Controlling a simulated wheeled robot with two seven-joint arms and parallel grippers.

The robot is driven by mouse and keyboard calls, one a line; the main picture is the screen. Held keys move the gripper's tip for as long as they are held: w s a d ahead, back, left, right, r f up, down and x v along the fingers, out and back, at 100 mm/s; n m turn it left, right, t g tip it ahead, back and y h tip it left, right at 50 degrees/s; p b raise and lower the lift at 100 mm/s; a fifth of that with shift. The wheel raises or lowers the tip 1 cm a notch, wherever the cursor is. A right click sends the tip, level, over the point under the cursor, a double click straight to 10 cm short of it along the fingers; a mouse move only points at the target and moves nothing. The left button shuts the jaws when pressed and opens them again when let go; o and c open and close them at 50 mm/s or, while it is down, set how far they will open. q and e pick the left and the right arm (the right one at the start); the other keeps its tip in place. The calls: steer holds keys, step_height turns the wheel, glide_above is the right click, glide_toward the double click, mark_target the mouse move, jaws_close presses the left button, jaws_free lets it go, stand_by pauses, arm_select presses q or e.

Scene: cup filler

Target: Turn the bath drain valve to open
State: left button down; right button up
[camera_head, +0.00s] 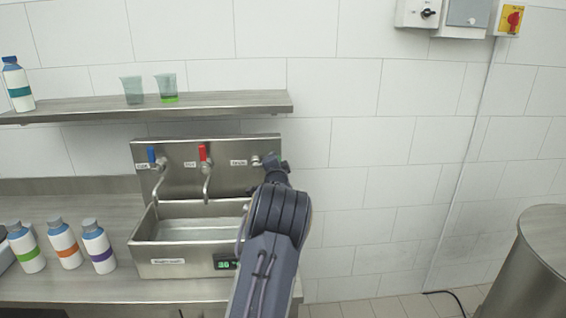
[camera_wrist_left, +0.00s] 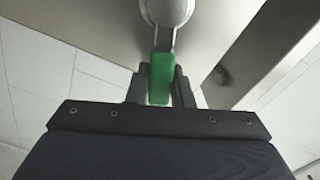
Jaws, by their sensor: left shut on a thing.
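The bath (camera_head: 165,253) is a steel basin with water in it and a green-lit display on its front. The drain valve (camera_head: 255,160) is on the steel back panel at the right, beside a small label. My left gripper (camera_head: 273,162) is at this valve and hides most of it; a bit of green shows at its right. In the left wrist view the valve's green handle (camera_wrist_left: 161,80) hangs from a round metal body (camera_wrist_left: 168,10), between the two fingers of my left gripper (camera_wrist_left: 160,92), which is shut on it. My right gripper is not in view.
A blue-handled tap (camera_head: 152,156) and a red-handled tap (camera_head: 203,153) stand left of the valve. A shelf (camera_head: 230,102) with two beakers hangs above. Several bottles (camera_head: 64,243) stand on the counter at left. A steel drum (camera_head: 545,245) stands at right.

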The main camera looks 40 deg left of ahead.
arm_select(q)
steer(key=shift+w+d+f+m+b, duration=0.15)
steer(key=shift+f+m+b, duration=0.45)
steer(key=shift+m, duration=0.5)
steer(key=shift+w+d+f+m+b, duration=0.1)
steer(key=shift+f+m+b, duration=0.5)
steer(key=shift+m, duration=0.5)
steer(key=shift+f, duration=0.2)
steer(key=c, duration=1.3)
jaws_free()
steer(key=shift+s, duration=0.1)
steer(key=shift+b+v, duration=1)
steer(key=shift+v, duration=2.85)
